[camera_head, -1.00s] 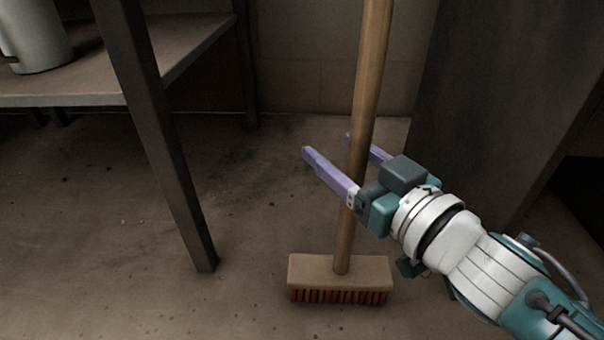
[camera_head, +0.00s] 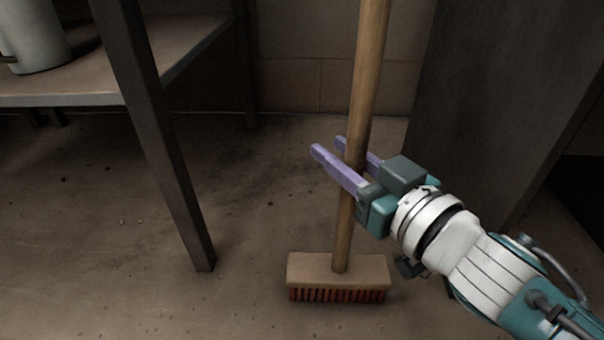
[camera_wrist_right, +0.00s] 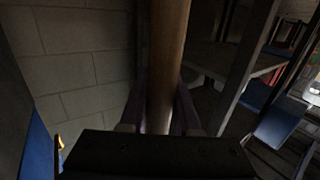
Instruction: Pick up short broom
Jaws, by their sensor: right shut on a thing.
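The short broom (camera_head: 340,268) stands upright, head down on the floor, with a wooden head, red bristles and a long wooden handle. My right gripper (camera_head: 328,146) comes in from the right and is shut on the lower part of the handle, its purple fingers on either side of it. In the right wrist view the handle (camera_wrist_right: 166,70) runs up between the two fingers (camera_wrist_right: 160,110). The top of the handle is out of the head view. My left gripper is not in view.
A dark table leg (camera_head: 160,150) stands left of the broom, under a shelf table (camera_head: 110,99) with a grey pot (camera_head: 38,40). A large dark panel (camera_head: 490,100) is close on the right. The floor (camera_head: 100,240) at left is bare.

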